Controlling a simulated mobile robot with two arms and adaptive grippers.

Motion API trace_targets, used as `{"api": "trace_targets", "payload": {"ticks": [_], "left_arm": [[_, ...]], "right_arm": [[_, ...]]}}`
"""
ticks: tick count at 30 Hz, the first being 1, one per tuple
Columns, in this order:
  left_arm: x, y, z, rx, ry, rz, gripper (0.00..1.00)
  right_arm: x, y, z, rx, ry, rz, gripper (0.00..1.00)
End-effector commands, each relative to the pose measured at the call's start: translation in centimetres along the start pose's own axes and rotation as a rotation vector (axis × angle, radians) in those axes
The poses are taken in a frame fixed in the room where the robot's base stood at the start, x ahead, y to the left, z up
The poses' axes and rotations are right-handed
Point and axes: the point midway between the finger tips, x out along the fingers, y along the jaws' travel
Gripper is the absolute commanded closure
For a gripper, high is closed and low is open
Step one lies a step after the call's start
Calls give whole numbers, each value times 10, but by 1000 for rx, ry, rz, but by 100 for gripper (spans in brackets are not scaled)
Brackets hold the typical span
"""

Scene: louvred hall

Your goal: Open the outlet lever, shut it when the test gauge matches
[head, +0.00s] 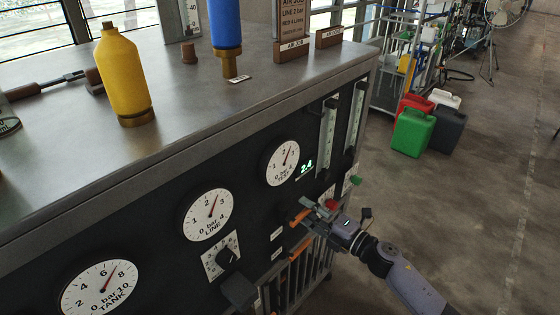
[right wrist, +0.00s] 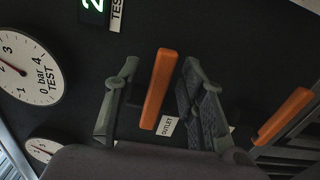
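The outlet lever (right wrist: 160,88) is an orange bar beside the OUTLET label (right wrist: 168,126); in the head view it shows as an orange tip (head: 299,217). My right gripper (right wrist: 157,98) is open around it, one finger on each side; I cannot tell whether either touches. The white test gauge (head: 283,162) has its needle a little past 2; it also shows in the right wrist view (right wrist: 28,72), needle between 2 and 3. A green display (head: 307,167) beside it seems to read 2.4. My left gripper is not in view.
A second orange lever (right wrist: 285,115) is close to the right finger. The line gauge (head: 208,215) and tank gauge (head: 98,290) share the panel, with a black knob (head: 228,257) below. A red button (head: 331,204) is close by my right gripper. Bottles stand on top.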

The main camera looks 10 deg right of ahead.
Motion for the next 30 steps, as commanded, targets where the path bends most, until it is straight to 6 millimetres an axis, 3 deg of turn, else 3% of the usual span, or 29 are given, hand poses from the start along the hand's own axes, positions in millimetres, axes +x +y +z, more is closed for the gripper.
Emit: {"api": "trace_targets", "payload": {"ticks": [18,30], "left_arm": [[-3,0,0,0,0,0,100],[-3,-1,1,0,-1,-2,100]], "right_arm": [[-64,0,0,-1,-1,0,63],[-70,1,1,-2,-1,1,63]]}}
